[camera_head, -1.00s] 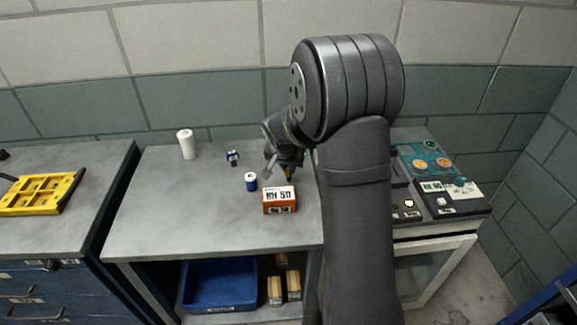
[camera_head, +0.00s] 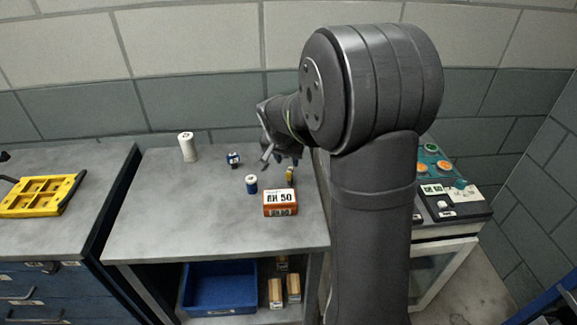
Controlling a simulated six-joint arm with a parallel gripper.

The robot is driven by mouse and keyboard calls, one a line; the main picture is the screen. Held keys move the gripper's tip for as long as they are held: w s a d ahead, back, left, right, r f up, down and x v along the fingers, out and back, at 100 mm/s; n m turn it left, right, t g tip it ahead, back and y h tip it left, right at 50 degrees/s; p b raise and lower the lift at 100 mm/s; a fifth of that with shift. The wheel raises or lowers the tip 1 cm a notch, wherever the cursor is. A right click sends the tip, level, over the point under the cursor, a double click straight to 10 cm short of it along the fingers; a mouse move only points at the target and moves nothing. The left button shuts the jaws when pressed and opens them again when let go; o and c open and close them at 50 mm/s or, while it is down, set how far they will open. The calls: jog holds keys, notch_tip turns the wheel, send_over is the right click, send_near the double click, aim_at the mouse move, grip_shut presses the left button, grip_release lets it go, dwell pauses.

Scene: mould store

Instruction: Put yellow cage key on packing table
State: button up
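A small yellow item (camera_head: 290,175), likely the yellow cage key, stands on the grey middle table (camera_head: 180,215), just behind an orange box. It is too small to make out its shape. No label shows which surface is the packing table. My gripper (camera_head: 272,157) is above the table, behind and to the left of the yellow item and apart from it. A grey finger shows, but the arm hides part of the gripper, so its opening is unclear.
An orange box (camera_head: 280,203), a blue can (camera_head: 251,184), a small blue-and-white item (camera_head: 233,159) and a white cylinder (camera_head: 187,147) stand on the table. A yellow tray (camera_head: 40,196) lies on the left bench. A control panel (camera_head: 450,200) is at right. The table's left front is clear.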

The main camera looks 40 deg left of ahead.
aim_at(290, 170)
jog(key=v, duration=0.5)
jog(key=shift+r, duration=0.2)
jog(key=x, duration=1.2)
jog(key=shift+d+f, duration=0.1)
jog(key=shift+f, duration=0.2)
jog(key=shift+s+r, duration=0.1)
jog(key=shift+r, duration=1.4)
